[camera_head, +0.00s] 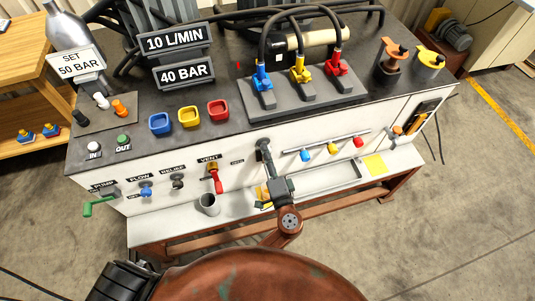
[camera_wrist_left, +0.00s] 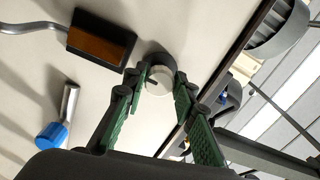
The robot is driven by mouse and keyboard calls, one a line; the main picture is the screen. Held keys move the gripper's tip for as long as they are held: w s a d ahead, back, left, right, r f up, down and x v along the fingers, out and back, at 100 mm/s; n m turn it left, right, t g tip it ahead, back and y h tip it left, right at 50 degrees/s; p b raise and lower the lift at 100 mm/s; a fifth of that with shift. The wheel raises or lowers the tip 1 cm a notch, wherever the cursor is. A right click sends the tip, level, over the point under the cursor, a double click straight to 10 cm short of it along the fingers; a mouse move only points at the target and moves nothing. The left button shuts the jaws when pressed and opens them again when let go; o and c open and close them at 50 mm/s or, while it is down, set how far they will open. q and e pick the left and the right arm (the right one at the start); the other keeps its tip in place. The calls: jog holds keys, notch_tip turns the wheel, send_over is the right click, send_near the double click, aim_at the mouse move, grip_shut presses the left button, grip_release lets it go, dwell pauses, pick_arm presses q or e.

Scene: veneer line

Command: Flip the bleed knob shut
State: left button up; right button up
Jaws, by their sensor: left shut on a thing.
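The bleed knob (camera_wrist_left: 161,62) is a small round knob with a dark grey rim on the pale panel in the left wrist view. My left gripper (camera_head: 265,152) reaches up to the white front panel in the head view, right of the red vent lever. In the left wrist view its green-padded fingers (camera_wrist_left: 162,84) are on either side of the knob and shut on it. In the head view the gripper covers most of the knob, so which way it is turned cannot be told. My right gripper does not show.
Left along the panel (camera_head: 235,183) are the red vent lever (camera_head: 215,177), dark relief knob (camera_head: 177,182), blue flow lever (camera_head: 146,190) and green pump crank (camera_head: 98,204). A rail with coloured pieces (camera_head: 332,148) is on the right. A grey cup (camera_head: 208,205) stands on the shelf below.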

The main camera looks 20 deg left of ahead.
pick_arm(q)
jog(key=shift+d, duration=0.1)
dwell(0.3)
jog(key=o, duration=1.2)
jog(key=shift+c, duration=0.2)
